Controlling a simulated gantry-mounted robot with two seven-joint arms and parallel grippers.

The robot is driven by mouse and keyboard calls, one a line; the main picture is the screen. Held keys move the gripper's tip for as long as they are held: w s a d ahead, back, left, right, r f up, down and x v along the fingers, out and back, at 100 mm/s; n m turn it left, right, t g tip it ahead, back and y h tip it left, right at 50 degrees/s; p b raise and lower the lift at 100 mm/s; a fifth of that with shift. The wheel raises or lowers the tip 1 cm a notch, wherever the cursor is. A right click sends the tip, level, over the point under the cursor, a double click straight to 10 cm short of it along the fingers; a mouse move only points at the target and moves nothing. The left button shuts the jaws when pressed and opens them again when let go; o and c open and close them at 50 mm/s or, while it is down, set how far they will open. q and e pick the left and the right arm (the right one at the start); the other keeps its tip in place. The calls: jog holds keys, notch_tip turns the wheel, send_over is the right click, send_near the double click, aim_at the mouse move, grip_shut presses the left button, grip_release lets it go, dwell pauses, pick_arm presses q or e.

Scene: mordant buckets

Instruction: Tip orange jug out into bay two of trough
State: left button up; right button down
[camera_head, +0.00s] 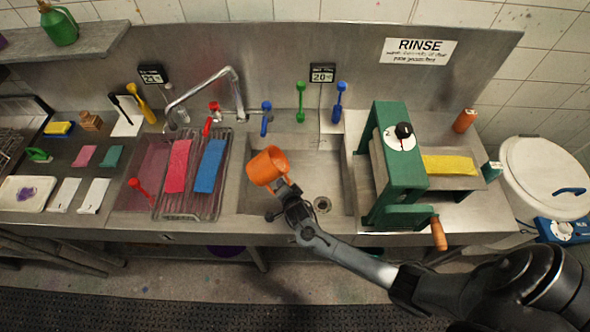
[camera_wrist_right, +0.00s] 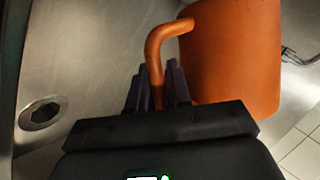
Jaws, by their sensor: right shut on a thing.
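The orange jug (camera_head: 262,168) is held above the right-hand bay of the steel trough (camera_head: 335,185), near that bay's left side. It looks tilted in the head view; I see nothing pouring from it. My right gripper (camera_head: 284,187) is shut on the jug's handle. In the right wrist view, the dark fingers of the gripper (camera_wrist_right: 158,85) close around the handle, with the jug's body (camera_wrist_right: 235,55) beside them. The trough's left bay holds pinkish liquid under a rack. I cannot tell which bay is numbered two. My left gripper is not in view.
A wire rack (camera_head: 212,205) with pink and blue cloths covers the left bay. A tap (camera_head: 232,80) stands behind the trough. A green mangle (camera_head: 395,165) with a wooden crank handle stands close to the right. The right bay's drain (camera_head: 322,205) is uncovered.

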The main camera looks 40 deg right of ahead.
jog(key=shift+y, duration=0.3)
jog(key=shift+s+a+m+t, duration=0.15)
jog(key=shift+m+t, duration=0.15)
jog(key=shift+w+r+b, duration=0.1)
jog(key=shift+w+b, duration=0.1)
jog(key=shift+b, duration=0.2)
jog(key=shift+s, duration=0.15)
jog(key=shift+w+r, duration=0.1)
jog(key=shift+w, duration=0.1)
